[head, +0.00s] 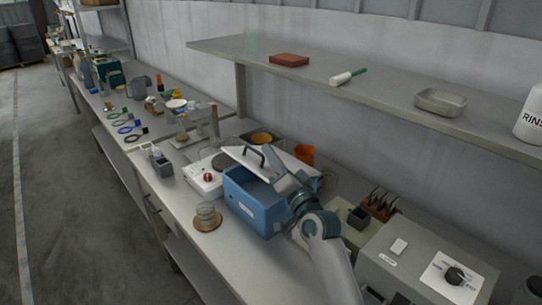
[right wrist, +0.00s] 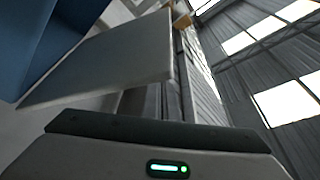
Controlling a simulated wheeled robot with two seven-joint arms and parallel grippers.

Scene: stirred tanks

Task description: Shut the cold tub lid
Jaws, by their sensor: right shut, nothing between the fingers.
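The blue cold tub (head: 252,201) stands on the bench in the middle of the head view. Its pale lid (head: 240,156) with a dark handle (head: 253,151) is raised and tilted, leaving a gap over the front of the tub. In the right wrist view the lid (right wrist: 110,62) is a grey slab close by, with the blue tub (right wrist: 75,30) at upper left. My right gripper (head: 279,170) is shut and empty, at the lid. The arm hides part of the lid and tub; I cannot tell whether they touch. My left gripper is not in view.
A glass beaker (head: 206,210) on a round mat stands left of the tub, near the bench edge. A white hot plate (head: 203,178) and an orange cup (head: 304,153) are close by. A grey control box (head: 405,270) stands at right, below a wall shelf (head: 385,84).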

